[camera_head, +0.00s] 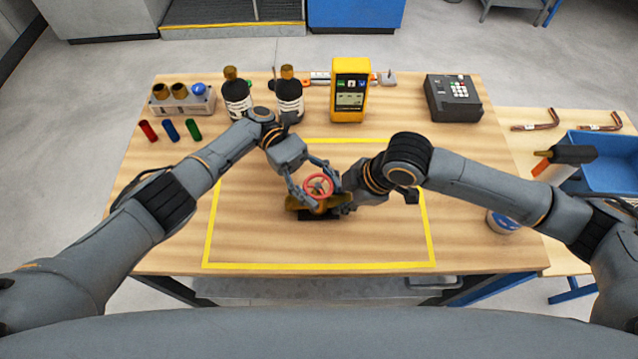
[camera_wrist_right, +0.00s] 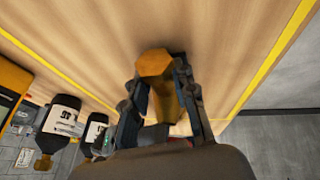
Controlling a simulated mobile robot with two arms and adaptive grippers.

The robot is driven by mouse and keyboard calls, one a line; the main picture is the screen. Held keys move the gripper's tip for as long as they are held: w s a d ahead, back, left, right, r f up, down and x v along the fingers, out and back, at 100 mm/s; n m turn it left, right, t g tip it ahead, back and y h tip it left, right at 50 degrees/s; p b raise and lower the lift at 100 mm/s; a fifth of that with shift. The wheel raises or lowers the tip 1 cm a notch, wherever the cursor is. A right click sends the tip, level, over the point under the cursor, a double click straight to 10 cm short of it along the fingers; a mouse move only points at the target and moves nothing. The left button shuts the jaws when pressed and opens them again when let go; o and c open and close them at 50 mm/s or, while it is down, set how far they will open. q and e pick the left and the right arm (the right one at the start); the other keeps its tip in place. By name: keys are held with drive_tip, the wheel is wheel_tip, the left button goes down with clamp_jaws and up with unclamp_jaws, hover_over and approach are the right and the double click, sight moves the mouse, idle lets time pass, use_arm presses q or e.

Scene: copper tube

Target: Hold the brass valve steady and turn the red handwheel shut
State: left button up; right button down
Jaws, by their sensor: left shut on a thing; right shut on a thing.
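The brass valve (camera_head: 330,203) sits on a dark base inside the yellow taped rectangle, with its red handwheel (camera_head: 318,187) on top. My left gripper (camera_head: 312,180) has its fingers at either side of the handwheel and is shut on it. My right gripper (camera_head: 345,196) comes from the right and is shut on the valve body. In the right wrist view, the hexagonal brass end (camera_wrist_right: 154,64) shows between the fingers of my right gripper (camera_wrist_right: 160,90). The handwheel is hidden in that view.
Two dark bottles (camera_head: 289,97), a yellow meter (camera_head: 350,90) and a black keypad device (camera_head: 453,98) stand along the back. A fitting rack (camera_head: 183,101) and coloured tubes (camera_head: 171,130) are at left. A blue bin (camera_head: 600,160) is at right. The taped area's front is clear.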

use_arm(q)
drive_tip(key=shift+w+a+y, duration=0.1)
drive_tip(key=shift+w+y, duration=0.1)
drive_tip(key=shift+y, duration=0.1)
drive_tip(key=shift+w+a, duration=0.2)
drive_tip(key=shift+w+a, duration=0.1)
drive_tip(key=shift+a, duration=0.05)
idle(0.8)
idle(0.7)
drive_tip(key=o, duration=1)
drive_tip(key=shift+o, duration=1.1)
